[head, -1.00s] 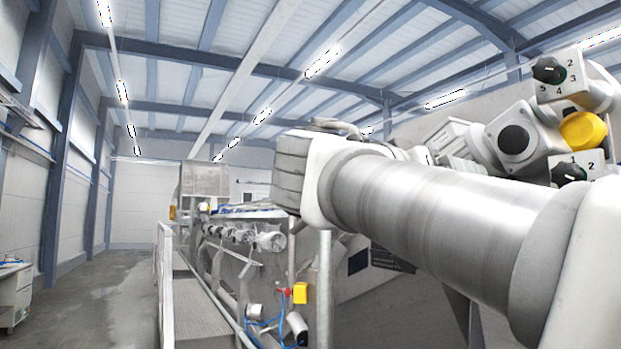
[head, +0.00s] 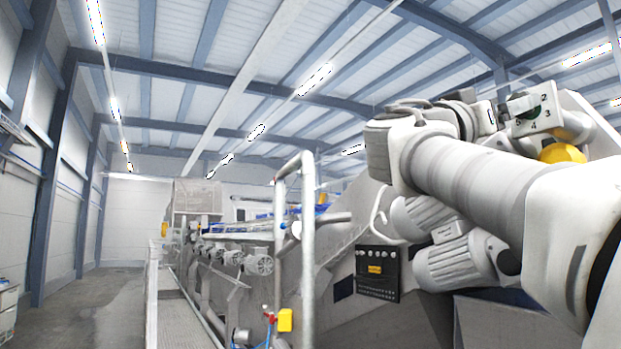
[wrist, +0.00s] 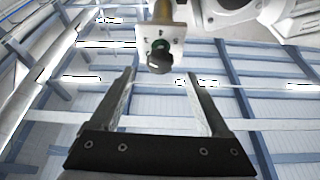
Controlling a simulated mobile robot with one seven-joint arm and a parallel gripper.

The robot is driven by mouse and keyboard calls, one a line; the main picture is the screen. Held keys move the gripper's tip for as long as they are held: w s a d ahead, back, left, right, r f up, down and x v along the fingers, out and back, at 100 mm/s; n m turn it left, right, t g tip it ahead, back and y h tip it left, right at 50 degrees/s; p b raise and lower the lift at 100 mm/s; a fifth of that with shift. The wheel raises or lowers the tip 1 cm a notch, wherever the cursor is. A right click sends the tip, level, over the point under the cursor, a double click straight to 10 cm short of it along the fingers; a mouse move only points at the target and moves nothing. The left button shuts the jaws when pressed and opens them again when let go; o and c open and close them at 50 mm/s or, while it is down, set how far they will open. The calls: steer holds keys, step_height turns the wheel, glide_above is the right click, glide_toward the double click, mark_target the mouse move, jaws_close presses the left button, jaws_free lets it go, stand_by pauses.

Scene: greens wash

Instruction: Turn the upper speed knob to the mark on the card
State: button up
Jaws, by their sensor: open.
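The upper speed knob (wrist: 159,60) is dark with a green part and sits on a white plate (wrist: 146,33) in the wrist view. My gripper (wrist: 160,79) is open, with its two fingers apart and pointing toward the knob; nothing is between them that I can tell is touching. In the head view the upper knob's plate (head: 544,115) shows the numbers 2, 3 and 4, and my arm's end is just left of it, partly covering the knob. The lower knob is hidden behind my arm. I cannot make out a card with a mark.
A yellow round part (head: 562,153) is just below the upper plate. A metal rail (head: 308,250) stands left of my arm. A black panel (head: 377,283) with a yellow label is on the machine. A walkway and open floor (head: 105,300) lie to the left.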

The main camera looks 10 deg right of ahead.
mark_target(522, 117)
steer(key=p+x, duration=0.2)
steer(key=x, duration=0.4)
steer(key=shift+d, duration=0.15)
jaws_close()
